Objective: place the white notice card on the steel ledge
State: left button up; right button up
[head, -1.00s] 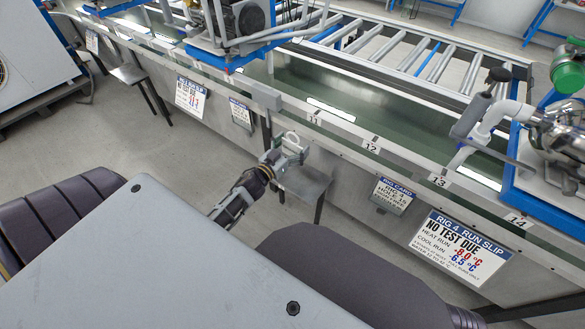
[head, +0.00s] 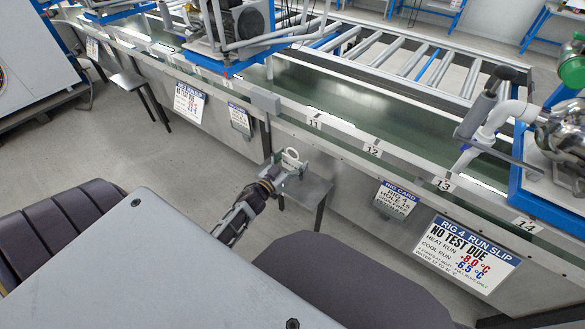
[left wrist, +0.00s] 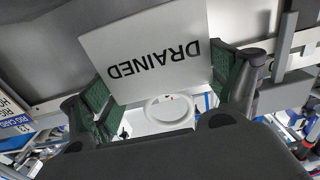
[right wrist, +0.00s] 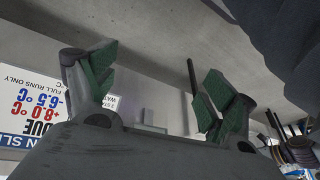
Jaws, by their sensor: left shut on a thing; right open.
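The white notice card (left wrist: 150,50) shows in the left wrist view with the word DRAINED upside down. My left gripper (left wrist: 166,84) is shut on it, with a green pad at each side. A white ring (left wrist: 168,112) shows at the card's lower edge, and in the head view it stands above my left gripper (head: 287,165). The card's face cannot be made out there. A small grey steel ledge (head: 311,190) on a leg is beside and behind the gripper, partly hidden by it. My right gripper (right wrist: 160,85) is open and empty in the right wrist view.
A long conveyor bench (head: 345,180) runs across the view with numbered stations. A rig card (head: 395,200) and a run slip (head: 464,255) hang on its front. A pump (head: 560,140) stands on a blue frame at right. Another small ledge (head: 130,75) is farther left.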

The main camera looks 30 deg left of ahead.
aim_at(292, 168)
pick_arm(q)
jog(key=shift+f, duration=0.15)
pick_arm(e)
jog(key=shift+f, duration=0.1)
pick_arm(q)
jog(key=shift+f, duration=0.2)
notch_tip(292, 168, down, 2)
jog(key=shift+f+b, duration=0.1)
jog(key=shift+b, duration=0.7)
jog(key=shift+f, duration=0.45)
pick_arm(e)
jog(key=shift+t+y, duration=0.4)
jog(key=shift+w+a+f, duration=0.1)
jog(key=shift+a+f, duration=0.1)
jog(key=shift+f, duration=0.5)
jog(key=shift+w+a+f, duration=0.1)
jog(key=shift+a+f, duration=0.1)
jog(key=shift+f, duration=0.5)
jog(key=shift+w+a+f, duration=0.1)
jog(key=shift+a+f, duration=0.1)
jog(key=shift+f, duration=0.5)
pick_arm(q)
jog(key=shift+f, duration=0.15)
jog(key=o, duration=0.8)
jog(key=shift+s, duration=0.1)
pick_arm(e)
jog(key=shift+s, duration=0.1)
